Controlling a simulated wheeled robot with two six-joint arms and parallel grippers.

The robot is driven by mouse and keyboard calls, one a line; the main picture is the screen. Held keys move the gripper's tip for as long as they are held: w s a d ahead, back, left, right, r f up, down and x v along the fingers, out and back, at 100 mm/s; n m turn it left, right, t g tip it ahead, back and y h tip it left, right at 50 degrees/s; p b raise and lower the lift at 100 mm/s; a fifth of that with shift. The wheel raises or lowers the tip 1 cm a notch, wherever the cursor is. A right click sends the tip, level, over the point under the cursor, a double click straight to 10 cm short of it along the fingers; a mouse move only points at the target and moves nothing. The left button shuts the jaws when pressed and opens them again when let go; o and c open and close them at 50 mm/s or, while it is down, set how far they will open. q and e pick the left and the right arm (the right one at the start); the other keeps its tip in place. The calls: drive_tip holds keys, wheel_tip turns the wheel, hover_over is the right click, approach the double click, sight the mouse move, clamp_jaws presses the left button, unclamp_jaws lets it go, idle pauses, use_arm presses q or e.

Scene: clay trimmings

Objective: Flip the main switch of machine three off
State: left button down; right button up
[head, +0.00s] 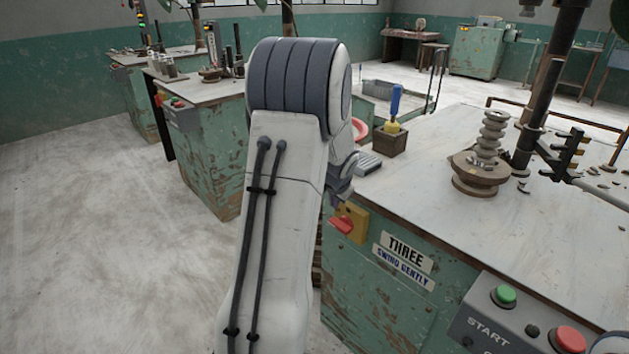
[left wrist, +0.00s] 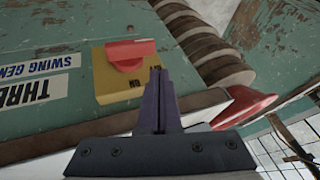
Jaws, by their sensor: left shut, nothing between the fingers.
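Machine three's main switch is a yellow box with a red handle (head: 342,225) on the green front, left of the THREE sign (head: 405,252). In the left wrist view the red handle (left wrist: 130,54) lies across the yellow box (left wrist: 108,92), and small lettering on the box is partly readable. My left gripper (left wrist: 158,75) is shut and empty, its fingertips close to the box's edge just beside the handle's end. I cannot tell whether they touch. In the head view my left arm hides most of this gripper. My right gripper is not in view.
A START panel with a green button (head: 504,296) and a red button (head: 567,341) is right of the sign. The tabletop (head: 440,180) carries a stacked clay piece (head: 490,145) and a wooden block with a blue-handled tool (head: 397,100). Other machines stand behind left; the floor left is clear.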

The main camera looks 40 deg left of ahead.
sight(332, 222)
use_arm(q)
drive_tip(key=s+a+r+p, duration=0.3)
drive_tip(key=a+r+p, duration=0.4)
drive_tip(key=a, duration=0.1)
drive_tip(key=shift+a+r+p, duration=0.15)
drive_tip(key=shift+p, duration=0.25)
